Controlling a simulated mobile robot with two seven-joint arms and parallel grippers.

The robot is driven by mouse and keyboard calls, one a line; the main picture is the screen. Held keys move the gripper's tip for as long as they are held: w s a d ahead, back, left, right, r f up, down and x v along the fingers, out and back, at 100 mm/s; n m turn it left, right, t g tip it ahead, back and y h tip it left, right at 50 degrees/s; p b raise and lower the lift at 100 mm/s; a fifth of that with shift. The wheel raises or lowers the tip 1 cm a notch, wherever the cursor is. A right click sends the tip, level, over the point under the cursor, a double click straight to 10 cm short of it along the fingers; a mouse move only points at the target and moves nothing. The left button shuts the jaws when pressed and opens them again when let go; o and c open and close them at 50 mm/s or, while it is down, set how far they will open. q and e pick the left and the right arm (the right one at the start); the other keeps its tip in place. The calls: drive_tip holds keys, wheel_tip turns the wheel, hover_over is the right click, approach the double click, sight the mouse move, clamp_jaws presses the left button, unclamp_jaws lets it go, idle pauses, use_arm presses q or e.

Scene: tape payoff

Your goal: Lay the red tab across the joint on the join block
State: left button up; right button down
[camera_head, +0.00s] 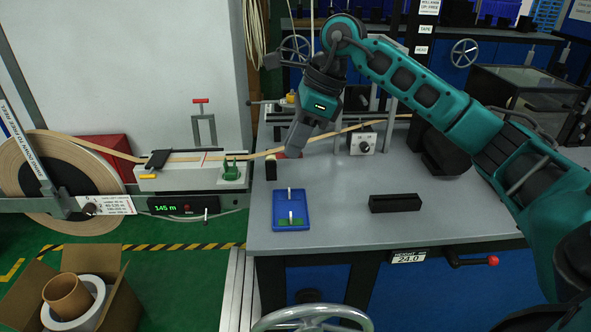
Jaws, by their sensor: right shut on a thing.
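The join block (190,176) is the pale block at the left of the bench, with tan tape running over its top. A thin red line (205,158) crosses the tape there; I cannot tell whether it is the joint. My right gripper (291,152) points down over the bench, to the right of the block and apart from it. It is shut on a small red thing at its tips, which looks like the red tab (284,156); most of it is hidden. My left gripper is not in view.
A black clamp (156,160) and a green clamp (231,172) are on the block. A blue tray (277,223) holds small pale and green pieces. A black post (271,168) and a black slotted block (395,203) stand on the bench (340,228). The tape reel is far left.

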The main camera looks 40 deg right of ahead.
wheel_tip(320, 180, up, 7)
drive_tip(key=shift+f+p, duration=0.2)
drive_tip(key=shift+p, duration=0.2)
